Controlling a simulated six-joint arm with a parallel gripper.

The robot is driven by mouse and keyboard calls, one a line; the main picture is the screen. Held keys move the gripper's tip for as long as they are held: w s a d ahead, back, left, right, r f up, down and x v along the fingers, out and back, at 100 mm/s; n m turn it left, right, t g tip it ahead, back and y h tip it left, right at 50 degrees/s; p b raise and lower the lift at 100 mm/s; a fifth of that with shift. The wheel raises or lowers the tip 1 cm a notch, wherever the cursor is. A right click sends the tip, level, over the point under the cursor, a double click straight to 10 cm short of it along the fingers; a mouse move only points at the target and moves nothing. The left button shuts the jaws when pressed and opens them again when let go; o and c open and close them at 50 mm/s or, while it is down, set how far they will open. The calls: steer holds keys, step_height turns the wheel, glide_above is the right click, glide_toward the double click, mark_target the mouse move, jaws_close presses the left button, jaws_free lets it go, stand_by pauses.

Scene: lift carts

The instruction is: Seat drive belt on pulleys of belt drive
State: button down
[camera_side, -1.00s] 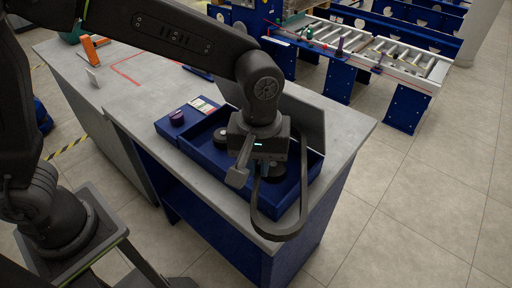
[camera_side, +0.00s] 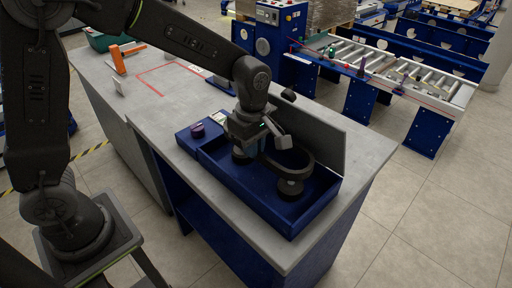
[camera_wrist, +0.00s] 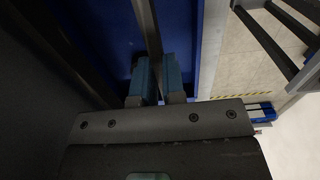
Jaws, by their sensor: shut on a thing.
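The drive belt (camera_side: 311,162) is a black loop above the blue tray of the belt drive (camera_side: 262,203). Its right end hangs over or around the front right pulley (camera_side: 290,188); I cannot tell whether it lies in the groove. The other black pulley (camera_side: 240,157) stands to the left, partly hidden under my gripper (camera_side: 246,146). My gripper is shut on the belt near that left pulley. In the wrist view the belt (camera_wrist: 149,32) runs between the two blue-grey fingers of my gripper (camera_wrist: 156,80).
The tray has a raised grey panel (camera_side: 312,133) along its back. A purple knob (camera_side: 198,131) sits on the blue block at its left. The grey bench top (camera_side: 352,178) is clear at the right. An orange item (camera_side: 118,60) stands at the far left.

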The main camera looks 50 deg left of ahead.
mark_target(254, 182)
steer(key=shift+f, duration=3.9)
steer(key=shift+f, duration=0.55)
steer(key=c, duration=1.1)
jaws_free()
step_height(254, 182, up, 13)
steer(key=shift+r, duration=0.4)
